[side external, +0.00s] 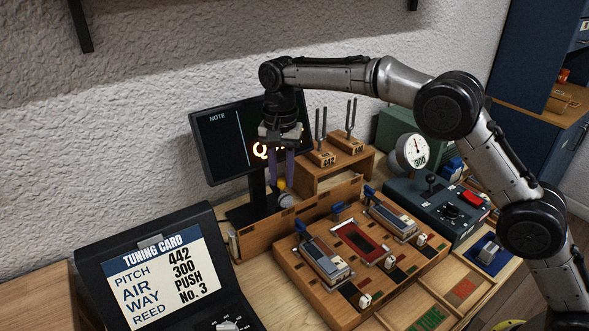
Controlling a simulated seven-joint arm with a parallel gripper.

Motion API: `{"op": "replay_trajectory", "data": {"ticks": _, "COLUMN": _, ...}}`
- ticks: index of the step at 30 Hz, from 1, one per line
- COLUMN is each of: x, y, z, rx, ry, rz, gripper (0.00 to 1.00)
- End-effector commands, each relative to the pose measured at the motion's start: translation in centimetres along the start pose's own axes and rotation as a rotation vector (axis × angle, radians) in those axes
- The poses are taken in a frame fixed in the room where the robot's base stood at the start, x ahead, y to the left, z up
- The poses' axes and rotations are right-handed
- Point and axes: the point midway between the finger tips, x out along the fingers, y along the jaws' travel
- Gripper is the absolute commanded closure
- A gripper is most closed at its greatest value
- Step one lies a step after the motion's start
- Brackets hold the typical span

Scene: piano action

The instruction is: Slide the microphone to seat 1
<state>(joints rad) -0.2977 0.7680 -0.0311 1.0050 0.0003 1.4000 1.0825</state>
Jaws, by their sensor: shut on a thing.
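My gripper (283,181) points down in front of the dark monitor, behind the upright wooden rail. Its purple fingers are shut on the microphone, a small piece with a yellow part and a rounded grey head (287,200). The microphone sits low behind the rail's left part, partly hidden by the fingers and the rail. The wooden rail (262,231) has several dark notches along it. No seat number is readable in this view.
The monitor (221,142) stands close behind my gripper. Two tuning forks stand on a wooden stand (338,176) to the right. In front lies a wooden board (290,262) with several blue-levered modules. A tuning card (160,278) stands front left; a gauge (413,153) stands right.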

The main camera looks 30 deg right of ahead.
Motion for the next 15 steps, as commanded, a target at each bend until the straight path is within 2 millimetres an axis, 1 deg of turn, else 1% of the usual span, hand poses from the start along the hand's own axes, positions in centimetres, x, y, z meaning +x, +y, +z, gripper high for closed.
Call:
{"op": "replay_trajectory", "data": {"ticks": 6, "x": -0.15, "y": -0.02, "z": -0.02, "rx": 0.001, "ry": 0.001, "rz": -0.003, "gripper": 1.0}}
{"op": "replay_trajectory", "data": {"ticks": 7, "x": -0.15, "y": -0.01, "z": -0.02, "rx": 0.001, "ry": 0.001, "rz": -0.003, "gripper": 0.68}}
{"op": "replay_trajectory", "data": {"ticks": 11, "x": -0.12, "y": 0.01, "z": -0.04, "rx": 0.001, "ry": 0.001, "rz": -0.002, "gripper": 0.44}}
{"op": "replay_trajectory", "data": {"ticks": 12, "x": -0.1, "y": 0.01, "z": -0.04, "rx": 0.001, "ry": 0.001, "rz": -0.002, "gripper": 0.41}}
{"op": "replay_trajectory", "data": {"ticks": 15, "x": -0.07, "y": 0.03, "z": -0.05, "rx": 0.001, "ry": 0.001, "rz": -0.001, "gripper": 0.41}}
